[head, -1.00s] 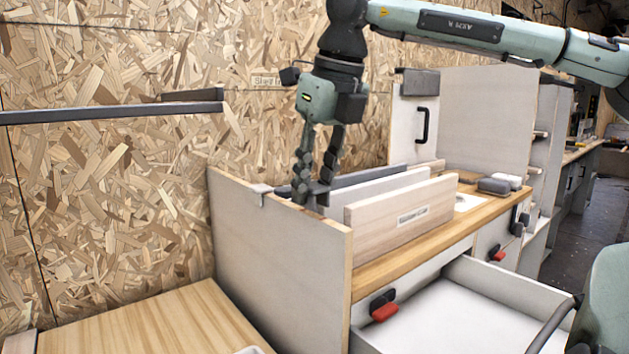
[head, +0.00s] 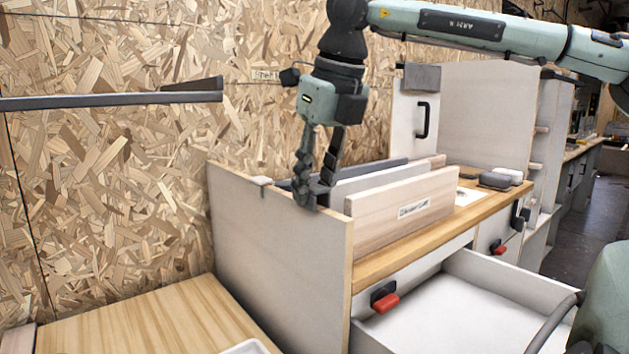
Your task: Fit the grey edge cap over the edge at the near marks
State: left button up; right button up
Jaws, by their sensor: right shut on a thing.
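My right gripper (head: 316,194) is at the top edge of the upright pale side panel (head: 285,255), towards its near end. It is shut on a small dark grey piece, which looks like the grey edge cap (head: 319,187). The fingers hide most of it, and I cannot tell whether it touches the panel edge. A small grey piece (head: 262,181) sits on the same top edge further back, to the left of the gripper. I cannot make out the near marks. My left gripper is out of view.
Upright boards (head: 405,212), one labelled, stand just right of the gripper on the wooden worktop (head: 420,244). An open drawer (head: 480,300) juts out below. A dark bar (head: 110,100) projects at left. A low wooden surface (head: 150,320) lies front left.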

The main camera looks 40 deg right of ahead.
jog(key=shift+f, duration=0.2)
jog(key=shift+f+b, duration=0.2)
jog(key=shift+b, duration=0.15)
jog(key=shift+f+b, duration=0.3)
jog(key=shift+f, duration=0.1)
dwell(0.5)
jog(key=o, duration=0.9)
jog(key=v, duration=1.2)
